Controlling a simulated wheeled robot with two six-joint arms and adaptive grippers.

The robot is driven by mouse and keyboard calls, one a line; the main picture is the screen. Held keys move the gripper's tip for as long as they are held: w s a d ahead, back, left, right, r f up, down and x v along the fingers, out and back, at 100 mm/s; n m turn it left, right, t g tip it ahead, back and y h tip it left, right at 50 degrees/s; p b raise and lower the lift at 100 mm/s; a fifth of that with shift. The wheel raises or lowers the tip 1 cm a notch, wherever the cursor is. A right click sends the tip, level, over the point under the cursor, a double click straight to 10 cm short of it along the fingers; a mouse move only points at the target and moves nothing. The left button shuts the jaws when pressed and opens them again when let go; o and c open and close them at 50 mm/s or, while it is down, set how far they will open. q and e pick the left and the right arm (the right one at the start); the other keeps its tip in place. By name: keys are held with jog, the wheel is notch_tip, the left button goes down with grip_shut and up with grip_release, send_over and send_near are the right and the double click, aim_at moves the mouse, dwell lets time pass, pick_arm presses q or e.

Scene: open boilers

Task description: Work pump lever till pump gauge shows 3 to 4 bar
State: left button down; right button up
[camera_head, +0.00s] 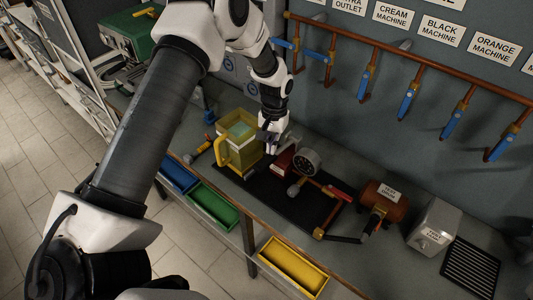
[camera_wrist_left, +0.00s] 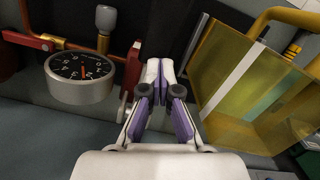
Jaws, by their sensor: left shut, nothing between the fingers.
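The pump gauge (camera_head: 307,161) is a round dial on the black mat, beside a red block (camera_head: 284,160). In the left wrist view the gauge (camera_wrist_left: 80,76) has a dark face with an orange needle; its reading is too small to tell. A red upright part with a pale edge (camera_wrist_left: 132,72) stands between the gauge and my fingers; I cannot tell whether it is the pump lever. My left gripper (camera_head: 271,138) is shut and empty, above the bench between the yellow jug (camera_head: 236,150) and the red block. In the left wrist view its purple-padded fingers (camera_wrist_left: 167,82) point forward. My right gripper is out of view.
Copper pipes with several blue-handled valves (camera_head: 407,98) run along the wall. A copper test drum (camera_head: 383,202), a grey box (camera_head: 433,226) and a black grate (camera_head: 470,267) stand to the right. Blue, green (camera_head: 213,206) and yellow bins (camera_head: 293,267) line the front edge.

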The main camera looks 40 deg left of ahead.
aim_at(268, 156)
pick_arm(q)
jog(key=shift+r, duration=0.1)
notch_tip(268, 156, up, 12)
jog(key=w, duration=0.1)
jog(key=shift+a, duration=0.15)
jog(key=shift+w, duration=0.1)
dwell(0.7)
jog(key=s, duration=0.1)
jog(key=s+f+p, duration=0.1)
jog(key=s+p, duration=0.1)
jog(key=shift+s+d+f, duration=0.35)
